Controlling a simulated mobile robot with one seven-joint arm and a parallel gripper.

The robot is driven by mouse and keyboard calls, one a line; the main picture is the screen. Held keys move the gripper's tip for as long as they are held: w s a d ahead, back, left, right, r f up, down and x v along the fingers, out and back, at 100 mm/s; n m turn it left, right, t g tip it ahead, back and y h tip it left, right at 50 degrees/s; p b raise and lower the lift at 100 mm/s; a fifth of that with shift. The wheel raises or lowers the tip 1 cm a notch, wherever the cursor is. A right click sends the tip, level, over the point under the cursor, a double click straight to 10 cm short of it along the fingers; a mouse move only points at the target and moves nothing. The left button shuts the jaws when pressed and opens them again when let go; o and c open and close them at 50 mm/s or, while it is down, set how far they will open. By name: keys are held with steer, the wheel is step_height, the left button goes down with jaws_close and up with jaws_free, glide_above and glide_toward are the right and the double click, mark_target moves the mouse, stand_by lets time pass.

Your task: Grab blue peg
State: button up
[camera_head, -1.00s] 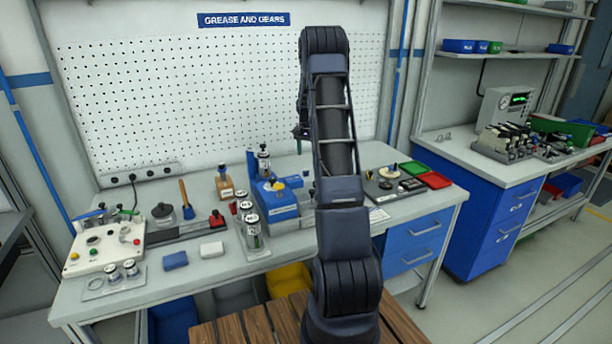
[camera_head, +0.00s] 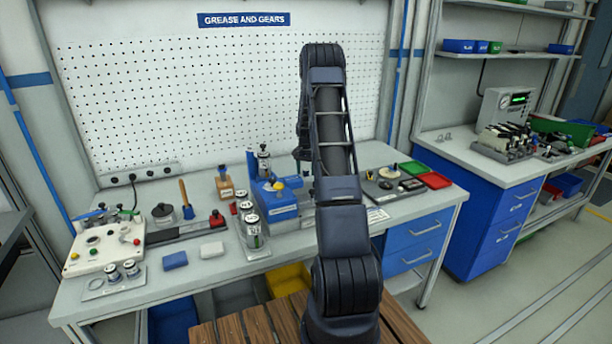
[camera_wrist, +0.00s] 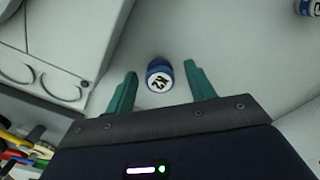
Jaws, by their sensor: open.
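In the wrist view, a short round blue peg (camera_wrist: 159,79) with a white, marked top stands on a pale grey surface. My gripper (camera_wrist: 160,68) is open, with one teal finger on each side of the peg and a visible gap to each. The fingers do not appear to touch it.
A blue machine (camera_head: 279,205) and several labelled cans (camera_head: 251,230) stand left of my arm on the workbench (camera_head: 215,265). Right of it lie a dark tray of parts (camera_head: 378,194), a green tray (camera_head: 412,168) and a red tray (camera_head: 435,180). A pegboard (camera_head: 180,100) closes the back.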

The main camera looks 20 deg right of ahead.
steer(key=shift+f, duration=0.3)
steer(key=c, duration=1)
steer(key=shift+c, duration=0.2)
steer(key=shift+r, duration=0.15)
